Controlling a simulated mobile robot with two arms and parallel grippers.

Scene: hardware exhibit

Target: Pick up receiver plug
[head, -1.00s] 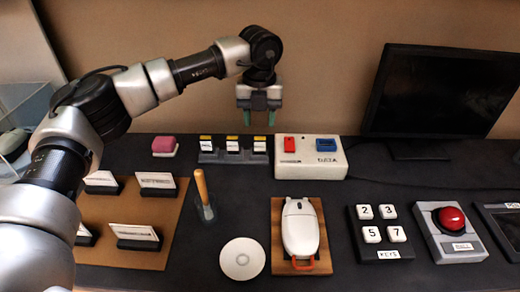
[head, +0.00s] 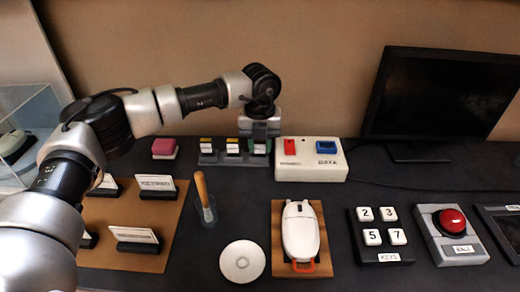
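A grey rack (head: 222,158) at the back of the table holds 3 small white blocks with coloured tops. I cannot tell for certain which one is the receiver plug. My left gripper (head: 261,147) points straight down at the rightmost block, its fingertips low around it. The gripper hides this block's top, and I cannot tell whether the fingers touch it. The left block (head: 206,146) and the middle block (head: 232,146) stand clear of the gripper. My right gripper is out of view.
A white box (head: 311,172) with red and blue parts stands just right of the rack. A pink block (head: 164,148) is to its left. A wooden-handled tool (head: 202,188), a white mouse (head: 300,232) and a keypad (head: 378,236) are nearer. A monitor (head: 440,95) stands at back right.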

